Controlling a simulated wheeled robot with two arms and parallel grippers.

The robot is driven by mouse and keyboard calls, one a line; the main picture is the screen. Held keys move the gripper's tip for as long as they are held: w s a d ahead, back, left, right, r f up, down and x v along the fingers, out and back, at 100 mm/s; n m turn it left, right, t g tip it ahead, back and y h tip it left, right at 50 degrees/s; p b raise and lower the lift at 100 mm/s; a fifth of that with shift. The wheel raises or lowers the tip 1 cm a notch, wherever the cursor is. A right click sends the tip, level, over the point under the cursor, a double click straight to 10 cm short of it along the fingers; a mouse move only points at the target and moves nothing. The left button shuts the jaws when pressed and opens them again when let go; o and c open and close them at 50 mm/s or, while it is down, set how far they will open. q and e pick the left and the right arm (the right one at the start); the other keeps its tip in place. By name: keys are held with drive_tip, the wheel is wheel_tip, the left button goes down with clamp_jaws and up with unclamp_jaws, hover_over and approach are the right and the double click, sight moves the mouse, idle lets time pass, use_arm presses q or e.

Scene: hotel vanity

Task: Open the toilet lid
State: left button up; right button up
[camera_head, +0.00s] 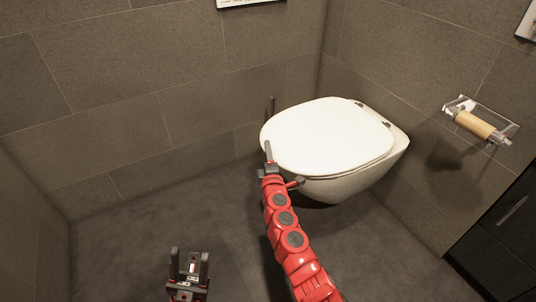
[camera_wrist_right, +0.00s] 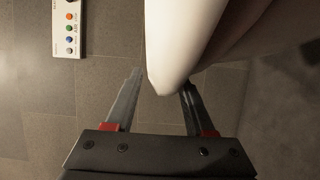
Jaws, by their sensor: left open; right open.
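The white toilet (camera_head: 350,180) hangs on the wall in the head view, and its lid (camera_head: 325,135) is down over the bowl. My right gripper (camera_head: 269,155) is open at the lid's left front edge. In the right wrist view, the open right gripper (camera_wrist_right: 162,82) has the lid's white rounded edge (camera_wrist_right: 180,45) reaching between its fingers. One finger is partly hidden by the lid, and I cannot tell whether either finger touches it. My left gripper (camera_head: 188,272) is open and empty, low over the floor and away from the toilet.
A dark cabinet (camera_head: 505,230) stands at the lower right. A white panel with coloured buttons (camera_wrist_right: 67,28) shows in the wrist view. The floor (camera_head: 140,215) left of the toilet is clear.

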clamp_jaws()
drive_tip(key=shift+f, duration=0.1)
idle(1.2)
